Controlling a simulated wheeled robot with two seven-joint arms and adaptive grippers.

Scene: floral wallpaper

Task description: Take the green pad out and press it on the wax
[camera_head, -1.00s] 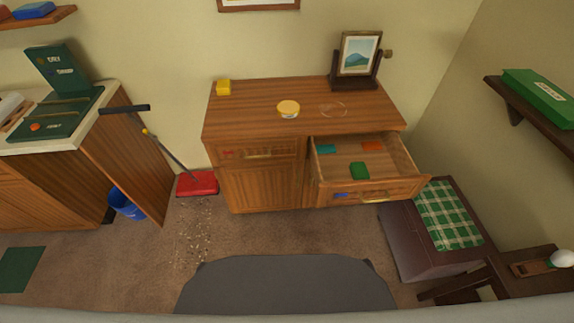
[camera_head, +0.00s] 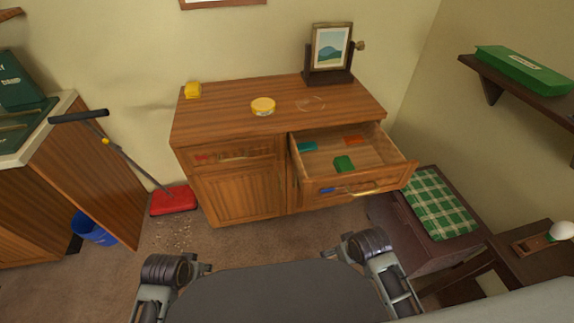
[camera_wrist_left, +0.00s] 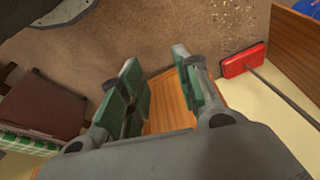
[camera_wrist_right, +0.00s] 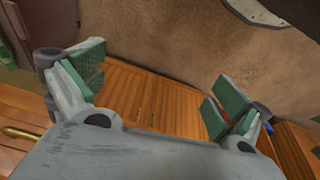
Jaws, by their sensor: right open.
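The green pad (camera_head: 344,164) lies in the pulled-out right drawer (camera_head: 365,185) of the wooden cabinet, near its front. A round yellow-and-white tin (camera_head: 262,106), which looks like the wax, stands on the cabinet top, left of the drawer. My left gripper (camera_head: 207,268) is low at the front, well short of the cabinet; in the left wrist view its green-faced fingers (camera_wrist_left: 158,82) are apart with nothing between them. My right gripper (camera_head: 329,256) is low in front of the drawer; in the right wrist view its fingers (camera_wrist_right: 155,88) are wide apart and empty.
The drawer also holds a teal piece (camera_head: 306,147) and an orange piece (camera_head: 354,140). A red broom head (camera_head: 174,200) is at left, a dark chest (camera_head: 405,232) at right.

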